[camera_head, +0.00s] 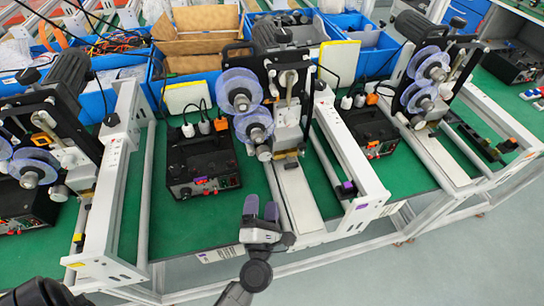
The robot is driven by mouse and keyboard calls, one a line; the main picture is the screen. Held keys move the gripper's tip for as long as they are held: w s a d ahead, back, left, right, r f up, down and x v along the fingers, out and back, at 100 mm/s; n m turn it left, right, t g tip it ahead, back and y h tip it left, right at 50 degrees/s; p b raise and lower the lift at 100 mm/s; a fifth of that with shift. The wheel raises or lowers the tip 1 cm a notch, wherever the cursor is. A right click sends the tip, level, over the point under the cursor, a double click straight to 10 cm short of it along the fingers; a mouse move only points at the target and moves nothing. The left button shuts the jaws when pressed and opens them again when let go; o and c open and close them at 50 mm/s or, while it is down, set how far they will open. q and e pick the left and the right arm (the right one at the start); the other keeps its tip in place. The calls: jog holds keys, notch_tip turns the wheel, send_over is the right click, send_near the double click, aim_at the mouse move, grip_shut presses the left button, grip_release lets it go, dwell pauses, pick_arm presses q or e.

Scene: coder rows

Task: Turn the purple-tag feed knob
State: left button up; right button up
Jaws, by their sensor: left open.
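The middle coder machine has purple tags (348,188) on the front end of its white side rail. On its front are blue-rimmed reels (240,90) and a round silver knob (264,153) below them; I cannot tell for sure that this is the feed knob. My left gripper (262,211) is open and empty, with its fingers pointing toward the machine. It is in front of the machine's white base beam (298,195), below the silver knob and apart from it. My right gripper is not in view.
A black control box (202,162) with cables stands left of the middle machine. Similar machines stand at the left (60,120) and right (430,85). Blue bins (130,75) line the back. The green table (180,235) ends just behind my gripper; grey floor lies in front.

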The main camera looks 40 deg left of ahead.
aim_at(265, 157)
pick_arm(q)
jog(key=p+x, duration=0.1)
jog(key=x, duration=1.1)
jog(key=shift+a, duration=0.1)
jog(key=shift+w+a+r, duration=0.15)
jog(key=shift+w+a, duration=0.25)
jog(key=shift+w, duration=0.1)
